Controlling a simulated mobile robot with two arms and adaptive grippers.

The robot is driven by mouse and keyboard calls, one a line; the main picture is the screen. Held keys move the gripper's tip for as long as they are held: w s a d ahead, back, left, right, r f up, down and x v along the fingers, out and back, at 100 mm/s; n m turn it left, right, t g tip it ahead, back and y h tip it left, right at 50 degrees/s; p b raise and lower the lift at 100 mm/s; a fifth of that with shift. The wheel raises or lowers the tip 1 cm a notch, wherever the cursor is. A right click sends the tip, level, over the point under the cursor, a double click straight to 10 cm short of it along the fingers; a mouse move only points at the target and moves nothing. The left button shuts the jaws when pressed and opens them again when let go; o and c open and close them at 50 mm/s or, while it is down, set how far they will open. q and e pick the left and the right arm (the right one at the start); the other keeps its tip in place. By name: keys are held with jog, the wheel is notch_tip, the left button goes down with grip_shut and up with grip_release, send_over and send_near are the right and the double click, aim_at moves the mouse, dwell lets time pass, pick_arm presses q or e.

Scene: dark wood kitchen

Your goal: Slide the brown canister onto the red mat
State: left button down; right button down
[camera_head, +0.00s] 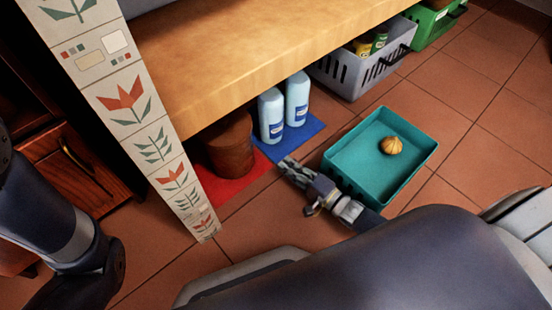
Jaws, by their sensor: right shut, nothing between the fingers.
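The brown canister (230,150) stands upright under the wooden shelf. Its base appears to be on the red mat (228,190), with red showing in front of it and to its right. The tiled post hides part of the mat's left side, and the shelf overlaps the canister's top. My right gripper (285,164) is low over the floor, right of the canister and apart from it, near the front corner of the blue mat. It is shut and empty. My left arm shows at the left edge, but its gripper is not visible.
Two light-blue bottles (271,116) stand on the blue mat (304,134) just right of the canister. A teal tray (345,160) holding an onion-like item (391,145) lies beside my right arm. A grey basket (345,78) and a green crate (425,30) stand farther back. The tiled post (150,140) blocks the left.

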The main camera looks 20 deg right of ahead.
jog(key=b+x, duration=0.4)
jog(key=x, duration=0.4)
jog(key=shift+a+b, duration=0.1)
jog(key=shift+b, duration=0.25)
jog(key=shift+w+a+r, duration=0.1)
jog(key=shift+w+a, duration=0.1)
jog(key=shift+w, duration=0.2)
